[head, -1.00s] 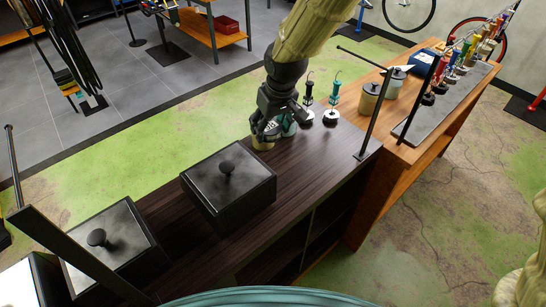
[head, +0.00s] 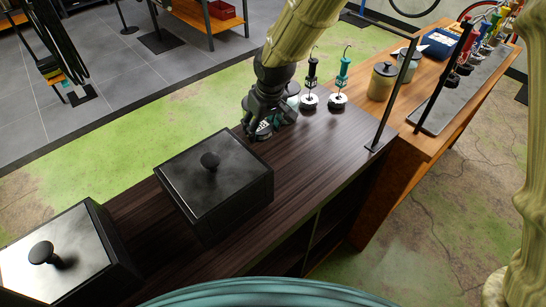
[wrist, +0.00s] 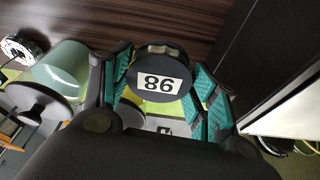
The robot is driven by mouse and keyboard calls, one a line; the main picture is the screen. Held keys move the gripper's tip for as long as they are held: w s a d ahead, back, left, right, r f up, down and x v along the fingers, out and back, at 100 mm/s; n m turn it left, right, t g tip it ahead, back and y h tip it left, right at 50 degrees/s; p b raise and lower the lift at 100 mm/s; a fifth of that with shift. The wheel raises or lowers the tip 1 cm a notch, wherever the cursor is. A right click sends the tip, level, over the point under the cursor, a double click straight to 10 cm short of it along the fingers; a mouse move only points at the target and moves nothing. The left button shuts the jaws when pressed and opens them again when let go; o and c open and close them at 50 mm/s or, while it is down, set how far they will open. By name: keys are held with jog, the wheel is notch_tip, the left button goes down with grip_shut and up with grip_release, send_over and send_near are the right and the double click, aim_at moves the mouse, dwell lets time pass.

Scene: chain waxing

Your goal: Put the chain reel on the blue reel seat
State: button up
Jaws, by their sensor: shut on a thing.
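My gripper (head: 262,128) is low over the far edge of the dark wooden bench (head: 330,170), beyond the black lidded box. I cannot make out which thing is the blue reel seat.
A pale green jar (head: 291,98) stands close beside my gripper; the wrist view shows it too (wrist: 62,70). Two black lidded boxes (head: 225,175) (head: 60,250) occupy the left bench. A black post frame (head: 385,120) rises at the right end. The bench's middle is clear.

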aim_at(262, 138)
jog(key=f, duration=0.1)
jog(key=f+p, duration=0.1)
jog(key=f, duration=0.2)
jog(key=shift+s, duration=0.3)
jog(key=shift+w+f, duration=0.15)
jog(key=shift+f, duration=0.35)
jog(key=shift+s+f+p, duration=0.25)
jog(key=shift+f+p, duration=0.15)
jog(key=shift+p, duration=0.1)
jog(key=x, duration=0.1)
jog(key=p+x, duration=0.1)
jog(key=x, duration=0.1)
jog(key=shift+s+d, duration=0.1)
jog(key=shift+d, duration=0.1)
jog(key=shift+s+f, duration=0.1)
jog(key=shift+f, duration=0.2)
jog(key=o, duration=1.3)
